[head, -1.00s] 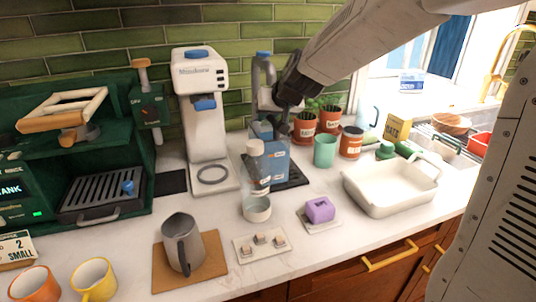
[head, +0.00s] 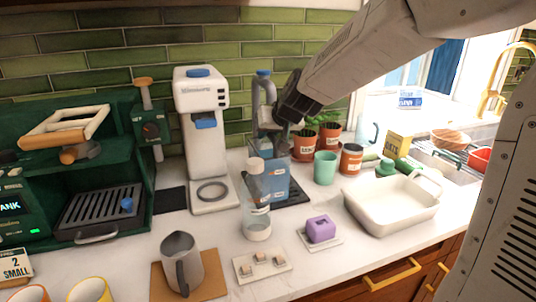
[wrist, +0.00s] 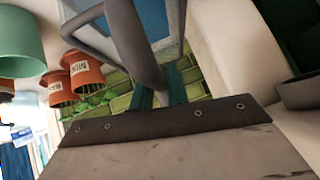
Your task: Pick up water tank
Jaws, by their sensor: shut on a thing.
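The water tank (head: 276,181) is a clear box with blue in it, at the dark base right of the white coffee machine. In the wrist view its blue body (wrist: 152,20) fills the top centre, and its grey handle (wrist: 125,35) runs down between my fingers. My gripper (head: 276,128) reaches down from the upper right and is shut on that handle. The fingertips also show in the wrist view (wrist: 160,92). A clear bottle (head: 257,215) in front hides part of the tank. I cannot tell whether the tank's bottom touches the base.
The white coffee machine (head: 198,110) stands close on the left. A teal cup (head: 325,168), terracotta pots (head: 304,145) and a white basin (head: 385,212) are to the right. A purple block (head: 321,228) and a grey pitcher (head: 180,262) stand in front.

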